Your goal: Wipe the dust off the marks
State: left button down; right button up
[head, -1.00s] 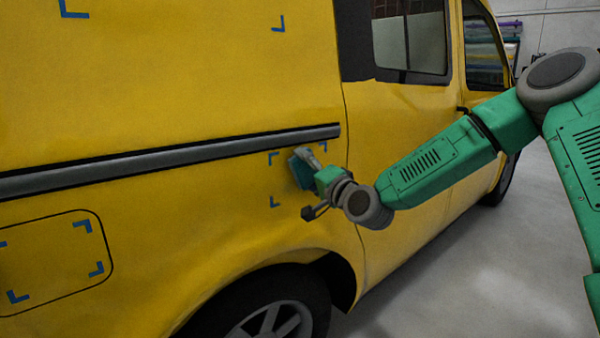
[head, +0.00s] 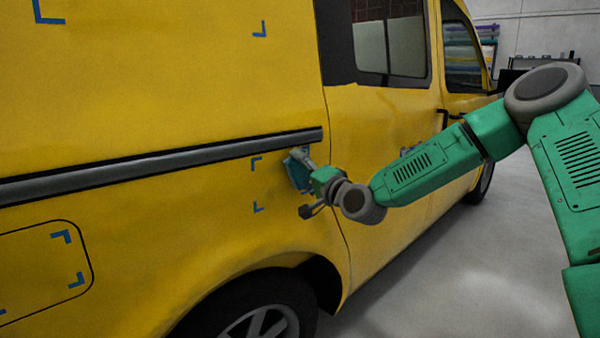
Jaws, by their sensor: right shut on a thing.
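The yellow van's side panel (head: 180,90) carries blue corner marks. Two of them, an upper mark (head: 256,162) and a lower mark (head: 258,207), sit just left of my right gripper (head: 306,163). The gripper is shut on a blue cloth or pad (head: 296,173), which is at the panel below the dark rail; whether it touches cannot be told. Any marks behind the cloth and gripper are hidden. More marks show at the upper left (head: 45,14), the upper middle (head: 261,30) and around the fuel flap (head: 62,237). Dust is too faint to make out. My left gripper is out of view.
A dark rail (head: 160,163) runs along the panel just above the cloth. The rear wheel (head: 255,315) and its arch are below. Grey floor (head: 430,285) is open to the right of the van. Shelves with coloured rolls (head: 487,45) stand at the back.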

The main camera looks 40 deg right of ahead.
jog(key=s+p, duration=0.1)
jog(key=s, duration=0.1)
jog(key=s+p, duration=0.2)
jog(key=s, duration=0.1)
jog(key=shift+d+r, duration=0.15)
jog(key=shift+d, duration=0.05)
jog(key=shift+s, duration=0.35)
jog(key=shift+p, duration=0.3)
jog(key=s+p, duration=0.2)
jog(key=s, duration=0.1)
jog(key=shift+d, duration=0.1)
jog(key=shift+f, duration=0.2)
